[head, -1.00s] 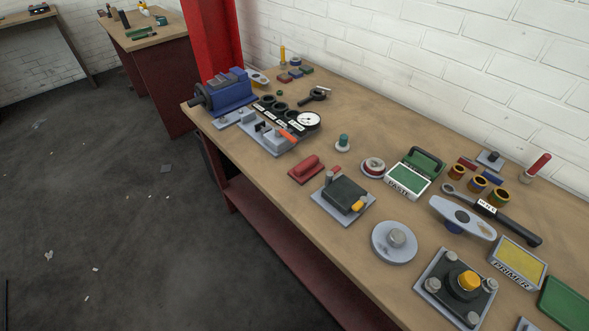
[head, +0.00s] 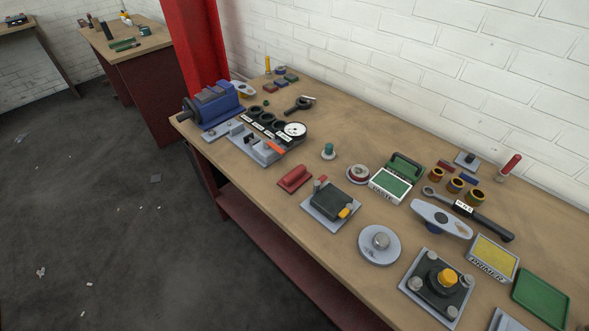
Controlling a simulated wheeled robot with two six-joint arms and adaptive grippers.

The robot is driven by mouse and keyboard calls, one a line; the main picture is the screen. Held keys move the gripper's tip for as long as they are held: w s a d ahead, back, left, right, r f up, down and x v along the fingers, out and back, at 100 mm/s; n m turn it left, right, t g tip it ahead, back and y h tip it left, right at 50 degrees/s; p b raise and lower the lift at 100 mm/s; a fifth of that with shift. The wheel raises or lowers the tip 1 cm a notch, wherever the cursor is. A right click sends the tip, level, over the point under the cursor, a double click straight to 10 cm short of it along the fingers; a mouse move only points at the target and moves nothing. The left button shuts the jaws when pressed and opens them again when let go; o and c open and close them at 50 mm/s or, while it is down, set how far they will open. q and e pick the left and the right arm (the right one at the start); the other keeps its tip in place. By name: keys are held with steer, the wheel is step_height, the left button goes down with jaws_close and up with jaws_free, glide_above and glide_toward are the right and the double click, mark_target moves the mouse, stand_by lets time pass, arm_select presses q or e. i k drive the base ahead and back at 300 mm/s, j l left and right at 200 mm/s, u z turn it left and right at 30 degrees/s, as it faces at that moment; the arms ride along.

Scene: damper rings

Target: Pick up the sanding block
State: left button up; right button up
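A red block with a rounded red grip on top (head: 295,178), which looks like the sanding block, lies on the wooden workbench (head: 270,205) near its front edge. It sits left of the middle of the bench, between the grey fixture with the orange lever and a dark block on a grey plate. Nothing covers it. Neither of my grippers is in view, so nothing is seen touching the block.
The grey fixture (head: 258,148) and a blue vise (head: 213,105) stand to its left. The dark block on its plate (head: 332,203) is close at its right. A round grey disc (head: 379,245), paste box (head: 390,186) and primer box (head: 492,260) lie further right. Bare wood lies behind the red block.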

mark_target(293, 180)
steer(key=j+z, duration=0.15)
steer(key=z, duration=0.3)
steer(key=i+j+z, duration=0.1)
steer(key=z, duration=0.35)
steer(key=j+z, duration=0.35)
steer(key=j, duration=1.05)
steer(key=j+z, duration=0.3)
steer(key=j, duration=1.05)
